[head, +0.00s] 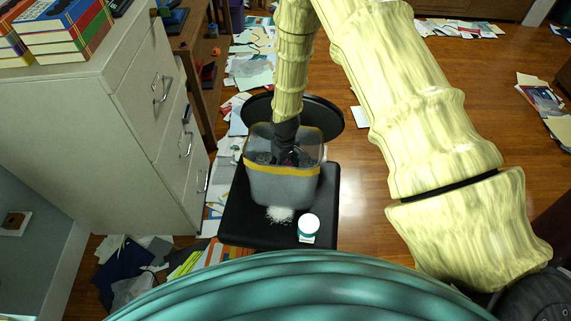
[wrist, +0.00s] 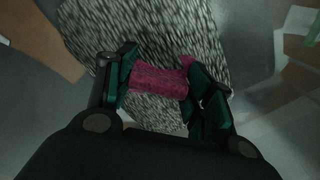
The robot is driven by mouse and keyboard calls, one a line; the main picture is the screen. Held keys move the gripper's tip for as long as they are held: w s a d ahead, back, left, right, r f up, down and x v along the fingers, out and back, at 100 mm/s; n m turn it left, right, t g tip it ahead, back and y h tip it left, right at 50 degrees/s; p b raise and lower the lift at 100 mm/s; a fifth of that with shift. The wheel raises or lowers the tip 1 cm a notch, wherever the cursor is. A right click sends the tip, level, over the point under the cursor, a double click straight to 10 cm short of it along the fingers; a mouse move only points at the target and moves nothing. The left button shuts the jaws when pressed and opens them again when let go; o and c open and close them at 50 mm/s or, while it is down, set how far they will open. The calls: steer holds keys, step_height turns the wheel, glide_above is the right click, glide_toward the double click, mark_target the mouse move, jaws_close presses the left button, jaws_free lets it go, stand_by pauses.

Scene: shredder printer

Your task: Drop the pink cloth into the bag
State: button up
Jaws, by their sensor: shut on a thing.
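The pink cloth (wrist: 160,82) is pinched between the two fingers of my gripper (wrist: 162,88) in the wrist view. Behind it fills a grey, speckled mass of shredded paper (wrist: 165,40). In the head view the bag (head: 283,186) is a translucent grey bin-like container with a yellow band around its upper part. My gripper (head: 287,157) reaches down from above into the bag's opening, inside its rim. The cloth is mostly hidden by the gripper in the head view.
The bag stands on a black surface (head: 245,225) with a white-lidded jar (head: 309,225) and a small white heap (head: 281,213) in front. A black round rim (head: 325,112) shows behind. A white cabinet (head: 110,110) stands left. Papers (head: 250,60) litter the floor.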

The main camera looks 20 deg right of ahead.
steer(key=shift+f+b, duration=1.55)
steer(key=shift+f, duration=1.75)
steer(key=shift+f+b, duration=1.35)
steer(key=shift+f, duration=1.15)
steer(key=o, duration=1.1)
steer(key=shift+c, duration=0.2)
step_height(320, 180, up, 12)
